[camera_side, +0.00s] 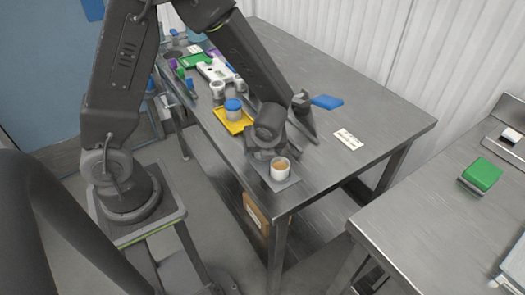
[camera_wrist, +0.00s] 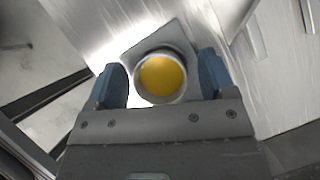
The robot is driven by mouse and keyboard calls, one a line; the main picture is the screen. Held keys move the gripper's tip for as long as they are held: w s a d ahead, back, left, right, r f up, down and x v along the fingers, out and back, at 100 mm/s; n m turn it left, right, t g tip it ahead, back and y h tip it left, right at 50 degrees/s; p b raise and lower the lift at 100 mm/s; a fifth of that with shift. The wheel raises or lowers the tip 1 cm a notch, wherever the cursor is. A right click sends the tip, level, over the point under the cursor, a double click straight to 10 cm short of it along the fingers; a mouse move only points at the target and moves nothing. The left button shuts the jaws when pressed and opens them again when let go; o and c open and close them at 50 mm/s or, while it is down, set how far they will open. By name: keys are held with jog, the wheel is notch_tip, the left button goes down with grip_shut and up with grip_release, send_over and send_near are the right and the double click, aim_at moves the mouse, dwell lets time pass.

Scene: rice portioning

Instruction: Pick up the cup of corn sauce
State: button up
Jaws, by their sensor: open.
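The cup of corn sauce (camera_side: 280,169) stands upright on a small grey mat (camera_side: 288,185) near the front corner of the metal table. It is a white cup with yellow-brown contents in the side view. In the wrist view the cup (camera_wrist: 161,77) shows from above with a pale rim and yellow sauce. My gripper (camera_wrist: 162,84) is open, with one blue-grey finger on each side of the cup. A gap shows beside each finger, but I cannot tell its height relative to the cup. In the side view the fingers are hard to make out behind the cup.
A yellow tray (camera_side: 245,126) holding a blue-lidded jar (camera_side: 233,109) lies left of my wrist. A blue block (camera_side: 327,102) and a white card (camera_side: 348,139) lie on the table at right. A second table holds a green item (camera_side: 482,174).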

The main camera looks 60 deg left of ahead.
jog(key=shift+c, duration=0.2)
jog(key=c, duration=1)
jog(key=shift+o, duration=0.2)
jog(key=shift+r, duration=0.15)
